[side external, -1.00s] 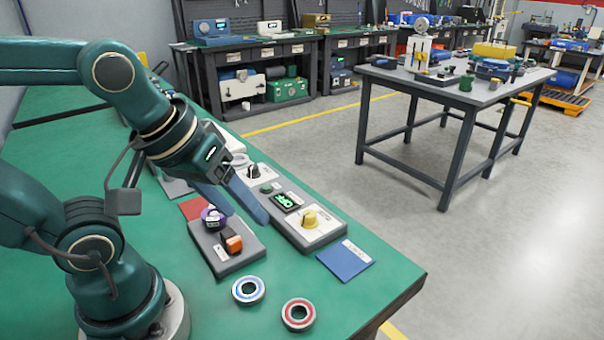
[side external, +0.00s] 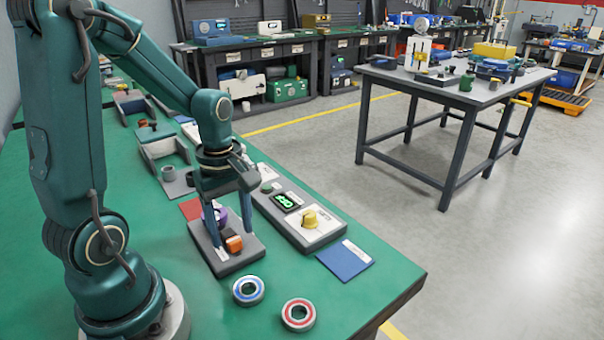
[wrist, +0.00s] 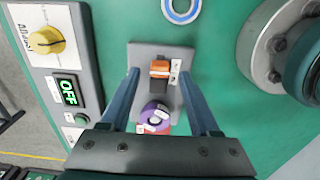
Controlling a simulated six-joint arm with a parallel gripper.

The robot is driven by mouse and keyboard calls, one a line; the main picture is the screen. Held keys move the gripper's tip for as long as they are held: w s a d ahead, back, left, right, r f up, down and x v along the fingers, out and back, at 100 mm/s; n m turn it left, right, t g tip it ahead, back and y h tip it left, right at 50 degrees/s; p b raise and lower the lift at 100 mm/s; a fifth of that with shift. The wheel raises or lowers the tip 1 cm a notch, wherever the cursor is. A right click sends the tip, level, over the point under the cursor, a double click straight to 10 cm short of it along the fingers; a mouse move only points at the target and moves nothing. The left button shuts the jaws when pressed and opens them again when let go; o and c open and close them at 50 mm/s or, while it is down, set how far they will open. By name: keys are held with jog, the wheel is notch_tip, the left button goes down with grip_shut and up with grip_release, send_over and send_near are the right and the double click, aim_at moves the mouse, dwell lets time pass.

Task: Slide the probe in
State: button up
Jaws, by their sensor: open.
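A grey fixture plate (side external: 252,248) lies on the green bench and also shows in the wrist view (wrist: 142,54). On it are an orange-topped dark block (side external: 234,243), which may be the probe, and a purple ring (wrist: 157,108) in line with it. In the wrist view the orange block (wrist: 159,68) sits at the far end and the ring nearer my gripper. My gripper (side external: 231,236) points down over the plate, open, with one finger on each side of the block and ring. The fingers partly hide the ring in the side view. I cannot tell whether they touch anything.
A test unit with a yellow knob (side external: 309,219) and a display reading OFF (wrist: 69,92) stands beside the plate. A blue-marked ring (side external: 248,290), a red-marked ring (side external: 298,314) and a blue card (side external: 345,261) lie near the bench edge. Green bench around the rings is clear.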

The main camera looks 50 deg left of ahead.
aim_at(231, 240)
jog(key=shift+f, duration=1.1)
grip_shut()
dwell(0.7)
